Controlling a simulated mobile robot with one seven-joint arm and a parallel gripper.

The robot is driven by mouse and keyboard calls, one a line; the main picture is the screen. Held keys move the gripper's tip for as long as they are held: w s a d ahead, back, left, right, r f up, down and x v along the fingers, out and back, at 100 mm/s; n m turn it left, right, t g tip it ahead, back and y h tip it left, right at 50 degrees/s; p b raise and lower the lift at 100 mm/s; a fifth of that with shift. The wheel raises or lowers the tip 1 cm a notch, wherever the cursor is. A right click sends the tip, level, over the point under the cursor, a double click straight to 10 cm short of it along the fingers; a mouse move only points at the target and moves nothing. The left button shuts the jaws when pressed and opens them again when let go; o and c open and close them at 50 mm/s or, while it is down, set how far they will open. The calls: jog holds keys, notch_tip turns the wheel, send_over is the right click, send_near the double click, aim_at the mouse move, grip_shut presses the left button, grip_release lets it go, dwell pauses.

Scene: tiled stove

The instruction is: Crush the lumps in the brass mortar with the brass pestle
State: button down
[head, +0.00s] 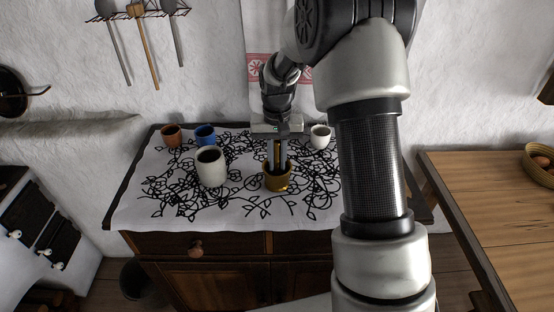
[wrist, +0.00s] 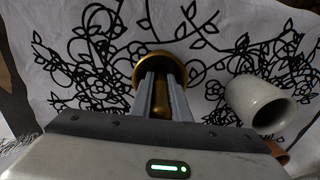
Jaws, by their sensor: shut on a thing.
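The brass mortar (head: 278,181) stands upright on the cloth-covered cabinet, near the front edge and right of the middle. It also shows in the wrist view (wrist: 142,73). My gripper (head: 277,160) points down over the mortar, shut on the brass pestle (head: 277,153). The pestle is upright between the fingers, and its lower end is inside the mortar; in the wrist view it shows between the two fingers (wrist: 161,97). The lumps and the mortar's floor are hidden by the mortar wall, the fingers and the pestle.
A large pale mug (head: 210,168) stands left of the mortar. A brown mug (head: 171,135) and a blue mug (head: 205,134) stand behind it. A white cup (head: 320,136) stands behind and right of the mortar. A wooden table (head: 490,215) is at the right.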

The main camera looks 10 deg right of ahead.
jog(key=shift+f+b, duration=0.3)
jog(key=shift+f, duration=0.35)
jog(key=shift+r+p, duration=1.05)
jog(key=shift+r, duration=0.5)
jog(key=shift+r+p, duration=2.45)
jog(key=shift+r, duration=1.1)
